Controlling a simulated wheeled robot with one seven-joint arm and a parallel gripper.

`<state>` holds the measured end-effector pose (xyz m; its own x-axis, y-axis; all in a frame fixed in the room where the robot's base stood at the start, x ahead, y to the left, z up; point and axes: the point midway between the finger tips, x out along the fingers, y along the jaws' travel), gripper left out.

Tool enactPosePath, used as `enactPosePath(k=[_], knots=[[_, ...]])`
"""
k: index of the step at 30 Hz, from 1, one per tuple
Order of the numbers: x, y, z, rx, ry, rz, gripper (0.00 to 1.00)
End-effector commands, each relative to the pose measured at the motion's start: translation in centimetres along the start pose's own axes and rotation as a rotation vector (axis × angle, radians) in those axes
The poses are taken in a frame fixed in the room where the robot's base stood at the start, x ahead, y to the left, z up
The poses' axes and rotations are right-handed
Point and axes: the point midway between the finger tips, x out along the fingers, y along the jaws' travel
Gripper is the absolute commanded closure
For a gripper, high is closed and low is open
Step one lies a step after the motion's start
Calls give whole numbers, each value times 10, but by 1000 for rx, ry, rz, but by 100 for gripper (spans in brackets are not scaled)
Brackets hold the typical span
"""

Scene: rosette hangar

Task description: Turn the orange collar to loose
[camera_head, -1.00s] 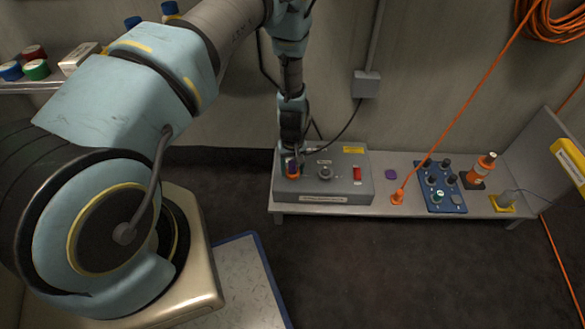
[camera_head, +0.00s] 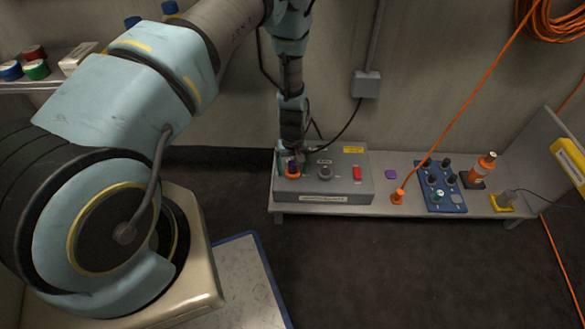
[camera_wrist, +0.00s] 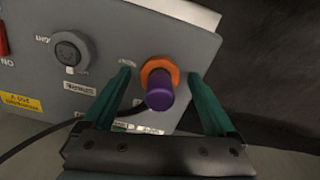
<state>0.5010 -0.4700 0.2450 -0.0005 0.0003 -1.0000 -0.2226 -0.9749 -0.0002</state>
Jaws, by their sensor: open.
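The orange collar (camera_wrist: 160,66) shows as a ring around the base of a purple plug (camera_wrist: 161,92) on the grey box (camera_wrist: 110,40) in the wrist view. In the head view the collar (camera_head: 293,175) is at the left end of the grey box (camera_head: 320,197). My gripper (camera_wrist: 159,75) is open, with one green finger on each side of the collar and plug. Gaps show between both fingers and the collar. In the head view my gripper (camera_head: 291,160) hangs over the collar and partly hides the plug. Small labels near the collar are too blurred to read.
On the same box are a round grey socket (camera_head: 325,172) and a red switch (camera_head: 357,173). To the right, the bench holds a purple piece (camera_head: 391,174), an orange plug (camera_head: 398,197), a blue knob panel (camera_head: 440,187) and an orange bottle (camera_head: 482,168). A black cable runs behind the box.

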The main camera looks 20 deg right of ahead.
Motion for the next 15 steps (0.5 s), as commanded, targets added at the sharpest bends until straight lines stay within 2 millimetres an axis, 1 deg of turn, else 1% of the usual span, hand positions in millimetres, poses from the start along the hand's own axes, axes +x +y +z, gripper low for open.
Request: enactPosePath(k=[5,12,15], knots=[[-27,1,-1,0,2,1,9],[-75,1,-1,1,2,1,9],[-90,1,0,0,1,1,9]])
